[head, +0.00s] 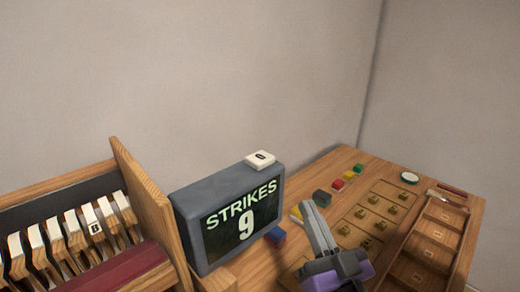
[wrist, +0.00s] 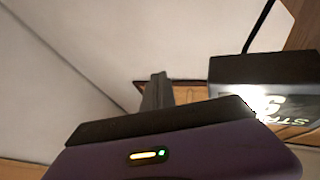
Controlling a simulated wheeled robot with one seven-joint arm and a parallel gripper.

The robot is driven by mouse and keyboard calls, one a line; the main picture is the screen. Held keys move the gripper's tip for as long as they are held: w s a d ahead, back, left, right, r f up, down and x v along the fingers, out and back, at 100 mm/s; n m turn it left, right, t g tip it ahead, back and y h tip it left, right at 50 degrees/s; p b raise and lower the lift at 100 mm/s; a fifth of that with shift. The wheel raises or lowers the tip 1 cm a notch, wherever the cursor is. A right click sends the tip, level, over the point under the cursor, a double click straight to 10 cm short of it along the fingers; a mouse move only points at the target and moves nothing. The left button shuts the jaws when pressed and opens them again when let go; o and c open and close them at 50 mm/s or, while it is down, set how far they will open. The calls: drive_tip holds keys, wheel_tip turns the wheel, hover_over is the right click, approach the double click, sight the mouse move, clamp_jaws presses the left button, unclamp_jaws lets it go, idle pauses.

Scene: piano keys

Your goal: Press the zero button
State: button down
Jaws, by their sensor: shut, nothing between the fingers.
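The zero button (head: 261,158) is a small white block marked with a dark 0. It sits on top of the dark grey counter box (head: 223,187), near its right end. The box's screen reads STRIKES 9. My gripper (head: 309,205) is shut and empty, its grey fingers slanting up to the right of the box and lower in the picture than the button, apart from it. In the wrist view the closed fingers (wrist: 158,77) point away, with the counter box (wrist: 245,68) upside down to their right. I cannot make out the button in that view.
A wooden keyboard (head: 85,235) with white keys, one marked 8, stands left of the box behind a wooden side panel (head: 150,205). The wooden table (head: 345,160) holds small coloured blocks (head: 338,184), a round white-topped item (head: 409,177) and a compartmented wooden tray (head: 433,237).

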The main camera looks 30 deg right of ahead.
drive_tip(key=w+r+n+t+y+p, duration=0.1)
drive_tip(key=w+r+n+y, duration=0.35)
drive_tip(key=r, duration=0.55)
drive_tip(key=w+r+n+t+y+p, duration=0.1)
drive_tip(key=w+r+n+t+y, duration=0.15)
drive_tip(key=w+r+n, duration=0.55)
drive_tip(key=a+r+n+g+y+p, duration=0.1)
drive_tip(key=a+r+n+g+y, duration=0.65)
drive_tip(key=r+n+y, duration=0.35)
drive_tip(key=n+g+h+p, duration=0.2)
drive_tip(key=n+g+h, duration=0.3)
drive_tip(key=n+g, duration=0.95)
hover_over(267, 158)
drive_tip(key=f+n+t, duration=0.2)
drive_tip(key=n+t, duration=0.1)
wheel_tip(267, 158, down, 9)
drive_tip(key=b, duration=0.7)
drive_tip(key=shift+r, duration=0.15)
